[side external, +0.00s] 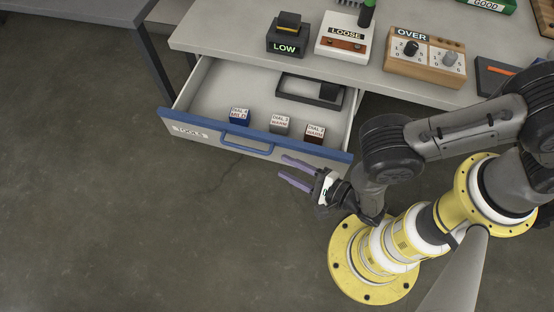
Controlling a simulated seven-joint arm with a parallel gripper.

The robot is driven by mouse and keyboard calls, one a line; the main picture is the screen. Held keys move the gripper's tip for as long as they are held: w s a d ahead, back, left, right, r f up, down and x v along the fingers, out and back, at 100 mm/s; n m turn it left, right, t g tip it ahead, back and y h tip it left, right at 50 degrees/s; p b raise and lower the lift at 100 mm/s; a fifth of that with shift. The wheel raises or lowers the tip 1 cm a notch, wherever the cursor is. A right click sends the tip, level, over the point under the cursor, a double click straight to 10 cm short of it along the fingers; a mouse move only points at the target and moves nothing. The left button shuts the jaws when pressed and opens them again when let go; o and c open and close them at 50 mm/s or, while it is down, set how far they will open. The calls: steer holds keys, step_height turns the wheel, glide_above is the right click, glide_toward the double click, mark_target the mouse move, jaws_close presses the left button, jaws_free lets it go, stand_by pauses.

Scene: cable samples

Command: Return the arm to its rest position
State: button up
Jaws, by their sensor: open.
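My gripper (288,171) is in front of the open drawer, near the right end of its blue front edge. Its two purple fingers are spread apart with nothing between them. My arm bends back to the right from the gripper, over my yellow and white base. No held object shows. Whether the fingers touch the drawer front cannot be told from this view.
The drawer (215,90) is pulled out under the grey bench (240,30), with a blue handle (247,146). It holds a blue cube (239,117), a grey cube (280,124), a dark red cube (314,133) and a black frame (290,90). Open floor (150,230) lies left.

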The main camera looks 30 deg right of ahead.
steer(key=shift+s+d, duration=0.15)
steer(key=shift+s, duration=0.15)
